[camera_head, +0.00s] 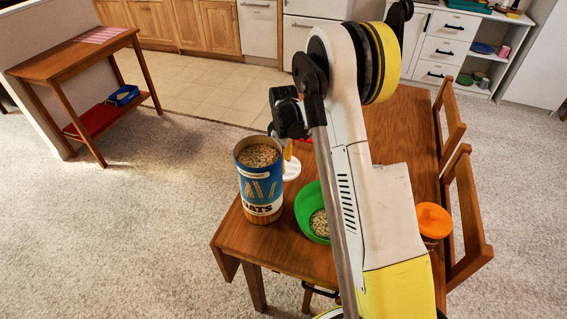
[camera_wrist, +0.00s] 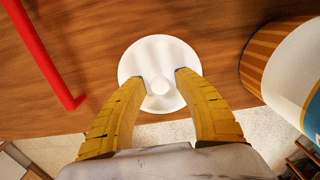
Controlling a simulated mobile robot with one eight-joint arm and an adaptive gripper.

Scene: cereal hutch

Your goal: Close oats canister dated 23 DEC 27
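The oats canister (camera_head: 262,190) stands upright near the table's corner, its top open and oats showing inside. It is blue with a wood-coloured base; I cannot read a date. Part of it shows at the right of the wrist view (camera_wrist: 285,65). A round white lid (camera_wrist: 160,50) with a small central knob lies flat on the table beside the canister, and shows partly in the head view (camera_head: 291,171). My gripper (camera_wrist: 161,80) is open over the lid, a fingertip on each side of the knob with gaps visible. The arm hides part of the table in the head view.
A green bowl (camera_head: 307,211) of oats stands right of the canister. An orange-lidded container (camera_head: 433,221) is further right, by chairs (camera_head: 468,225). A red bar (camera_wrist: 45,58) lies left of the lid in the wrist view. The wooden table (camera_wrist: 225,20) has its edge close by.

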